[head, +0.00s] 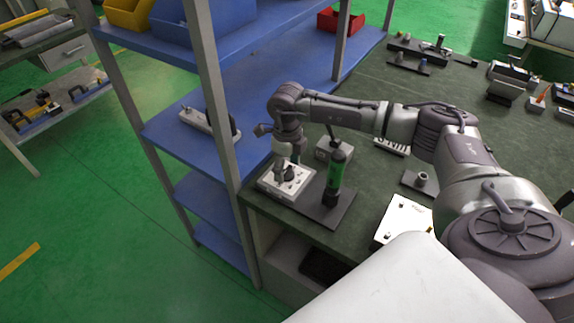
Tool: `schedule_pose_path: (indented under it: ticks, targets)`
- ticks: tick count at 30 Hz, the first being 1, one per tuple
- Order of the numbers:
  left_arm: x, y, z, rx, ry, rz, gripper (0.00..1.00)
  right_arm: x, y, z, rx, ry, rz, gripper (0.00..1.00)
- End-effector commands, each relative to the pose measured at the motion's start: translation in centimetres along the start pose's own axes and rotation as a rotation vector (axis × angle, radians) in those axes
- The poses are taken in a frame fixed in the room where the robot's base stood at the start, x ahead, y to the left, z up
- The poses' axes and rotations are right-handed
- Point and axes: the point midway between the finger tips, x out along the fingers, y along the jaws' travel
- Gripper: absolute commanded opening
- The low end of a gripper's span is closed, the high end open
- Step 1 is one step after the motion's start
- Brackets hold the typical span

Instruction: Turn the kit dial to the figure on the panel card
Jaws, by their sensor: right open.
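The kit (268,187) is a white box on a dark base plate at the left end of the green bench. A dark dial (290,173) stands on its top face. My right gripper (285,171) reaches down over the box from above, with its open fingers at the dial. The fingers partly hide the dial, and I cannot tell whether they touch it. The dial's setting is too small to read. I cannot make out a panel card with a figure. My left gripper is not in view.
A green cylinder (337,172) stands upright on the plate just right of the kit. A grey box (333,149) stands behind it. A white box (403,220) is nearer the bench's front. The blue shelf rack's post (214,100) rises close on the left.

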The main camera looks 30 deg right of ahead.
Motion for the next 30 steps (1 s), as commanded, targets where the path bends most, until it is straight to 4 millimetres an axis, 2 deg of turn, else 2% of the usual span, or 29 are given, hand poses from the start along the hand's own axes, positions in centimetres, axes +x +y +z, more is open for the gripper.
schedule_pose_path:
  ticks: [3, 4, 14, 23, 30]
  targets:
    - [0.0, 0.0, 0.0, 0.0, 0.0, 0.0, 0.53, 0.0, 0.0, 0.0, 0.0, 0.0, 0.0, 0.69]
    - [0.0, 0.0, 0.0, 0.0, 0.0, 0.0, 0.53, 0.0, 0.0, 0.0, 0.0, 0.0, 0.0, 0.65]
    - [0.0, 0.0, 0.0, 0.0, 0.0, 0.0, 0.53, -0.1, 0.0, 0.0, -0.001, 0.0, 0.0, 0.1]
    - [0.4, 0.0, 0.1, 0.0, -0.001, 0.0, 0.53, 0.0, 0.0, 0.0, -0.033, -0.001, 0.0, 0.09]
    - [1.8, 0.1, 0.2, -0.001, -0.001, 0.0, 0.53, 0.2, 0.0, 0.1, -0.162, -0.003, 0.0, 0.09]
